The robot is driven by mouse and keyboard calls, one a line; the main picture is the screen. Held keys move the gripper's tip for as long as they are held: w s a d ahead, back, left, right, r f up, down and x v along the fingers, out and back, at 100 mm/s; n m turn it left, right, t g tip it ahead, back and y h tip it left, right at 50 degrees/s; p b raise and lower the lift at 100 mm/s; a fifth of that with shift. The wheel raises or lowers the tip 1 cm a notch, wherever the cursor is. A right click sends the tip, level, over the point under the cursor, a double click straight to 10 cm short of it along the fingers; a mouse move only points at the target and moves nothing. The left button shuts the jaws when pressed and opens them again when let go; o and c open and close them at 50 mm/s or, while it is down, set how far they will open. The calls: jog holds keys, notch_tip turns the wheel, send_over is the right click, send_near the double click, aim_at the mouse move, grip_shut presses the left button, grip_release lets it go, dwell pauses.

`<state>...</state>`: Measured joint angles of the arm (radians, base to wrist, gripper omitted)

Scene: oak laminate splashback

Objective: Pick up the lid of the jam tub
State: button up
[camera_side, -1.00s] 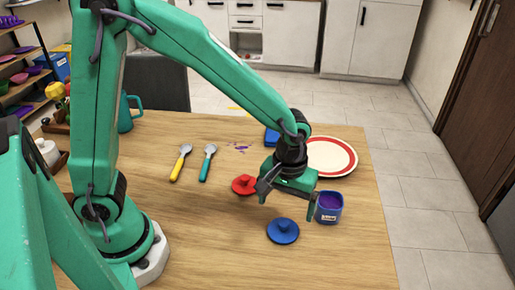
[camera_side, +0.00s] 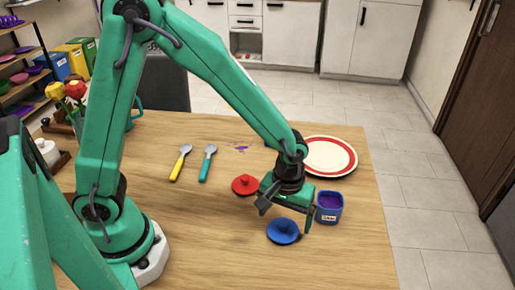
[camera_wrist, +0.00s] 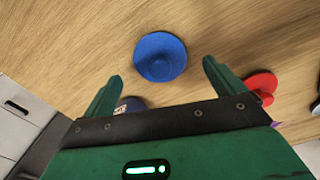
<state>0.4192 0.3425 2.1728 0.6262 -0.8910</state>
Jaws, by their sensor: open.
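A round blue lid with a knob (camera_side: 283,231) lies flat on the table; it also shows in the wrist view (camera_wrist: 160,57). The blue tub (camera_side: 329,216) with purple contents and a white label stands open to its right; in the wrist view the tub (camera_wrist: 128,102) is mostly hidden by my gripper. My gripper (camera_side: 285,219) is open and empty, pointing down just above the blue lid. In the wrist view the lid sits just beyond and between the two fingertips (camera_wrist: 162,71). I cannot tell the exact height gap.
A red lid (camera_side: 243,185) lies just left of my gripper and beside one finger in the wrist view (camera_wrist: 262,84). A red-rimmed plate (camera_side: 331,171) lies behind. A yellow-handled spoon (camera_side: 181,163) and a teal-handled one (camera_side: 207,164) lie left. The front table is clear.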

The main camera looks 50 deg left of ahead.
aim_at(284, 222)
jog(key=shift+f, duration=1.6)
jog(key=shift+c, duration=0.4)
jog(key=c, duration=1)
